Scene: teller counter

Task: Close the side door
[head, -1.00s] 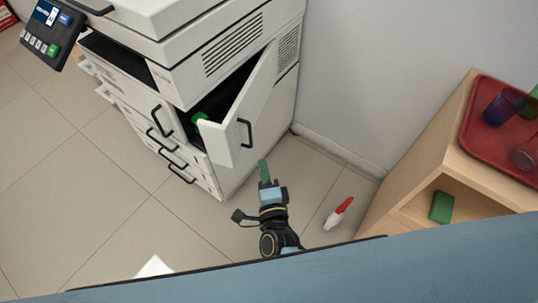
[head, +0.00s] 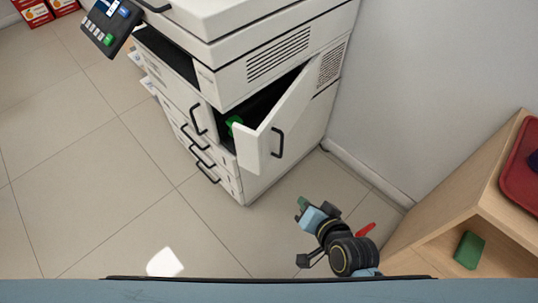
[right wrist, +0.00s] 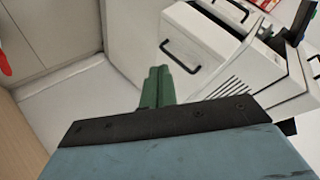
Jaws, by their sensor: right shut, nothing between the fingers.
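The side door (head: 292,112) of the white copier (head: 225,75) stands open in the head view, swung out from the body with a dark gap behind it. It has a black bar handle (head: 278,143). A green part (head: 235,124) shows inside the opening. My right gripper (head: 302,203) is below and to the right of the door, apart from it, with green fingers shut and empty. In the right wrist view the fingers (right wrist: 157,85) are together, and a white panel with a black handle (right wrist: 180,57) lies beyond them. My left gripper is not in view.
A wooden shelf unit (head: 450,205) stands at the right, with a red tray (head: 522,180) on top and a green block (head: 468,250) inside. A red object (head: 366,229) lies near my right arm. The wall is behind; tiled floor (head: 90,190) is open at the left.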

